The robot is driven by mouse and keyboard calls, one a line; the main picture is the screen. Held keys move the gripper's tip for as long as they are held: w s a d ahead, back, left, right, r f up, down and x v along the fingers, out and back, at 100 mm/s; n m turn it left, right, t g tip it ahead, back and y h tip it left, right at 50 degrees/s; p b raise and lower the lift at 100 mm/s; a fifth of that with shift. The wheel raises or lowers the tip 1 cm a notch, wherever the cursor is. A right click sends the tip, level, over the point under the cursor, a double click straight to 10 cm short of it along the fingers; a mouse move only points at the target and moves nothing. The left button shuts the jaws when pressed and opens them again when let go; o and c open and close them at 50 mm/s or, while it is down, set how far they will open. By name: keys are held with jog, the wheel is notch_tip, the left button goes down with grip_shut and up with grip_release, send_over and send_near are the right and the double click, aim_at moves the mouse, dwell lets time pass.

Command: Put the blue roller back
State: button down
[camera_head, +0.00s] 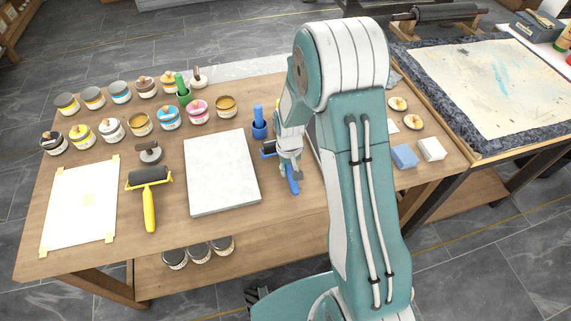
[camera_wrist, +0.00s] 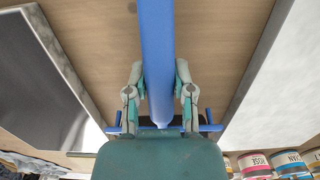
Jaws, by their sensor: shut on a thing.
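The blue roller shows a blue handle (camera_head: 292,178) and a dark roll (camera_head: 268,149) in the head view. My gripper (camera_head: 289,160) is shut on its handle, to the right of the white slab. In the wrist view the handle (camera_wrist: 157,35) runs up between the fingers of my gripper (camera_wrist: 160,75), with the blue frame (camera_wrist: 209,128) crossing below. The roll is mostly hidden there by my gripper. I cannot tell whether the roller touches the table. A grey stand (camera_head: 149,153) is behind the yellow roller (camera_head: 150,195), which lies on the table.
The white slab (camera_head: 222,172) is left of my gripper. Behind it stand a blue cup with an upright blue piece (camera_head: 259,122) and several ink tins (camera_head: 198,111). Blue (camera_head: 404,156) and white (camera_head: 432,149) blocks are at right. My arm hides part of the table (camera_head: 190,230).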

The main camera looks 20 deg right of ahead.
jog(key=shift+d+f, duration=0.35)
jog(key=shift+d, duration=0.35)
jog(key=shift+a, duration=0.95)
jog(key=shift+c, duration=2.3)
grip_release()
jog(key=shift+d, duration=0.15)
jog(key=shift+o, duration=0.3)
jog(key=shift+d, duration=0.55)
jog(key=shift+a+r, duration=0.15)
jog(key=shift+a, duration=0.2)
jog(key=r, duration=1)
jog(key=shift+w+d+r, duration=0.2)
jog(key=shift+w+d, duration=0.15)
jog(key=shift+d, duration=0.05)
jog(key=shift+a+r, duration=0.2)
jog(key=shift+r, duration=0.5)
jog(key=s+r+t, duration=0.3)
jog(key=s+r, duration=0.4)
jog(key=r, duration=0.6)
jog(key=s+r+t, duration=0.1)
jog(key=s+r, duration=0.2)
jog(key=s, duration=0.4)
jog(key=s+r+t, duration=0.2)
jog(key=s+r, duration=0.2)
jog(key=s, duration=0.3)
jog(key=shift+s+a, duration=0.15)
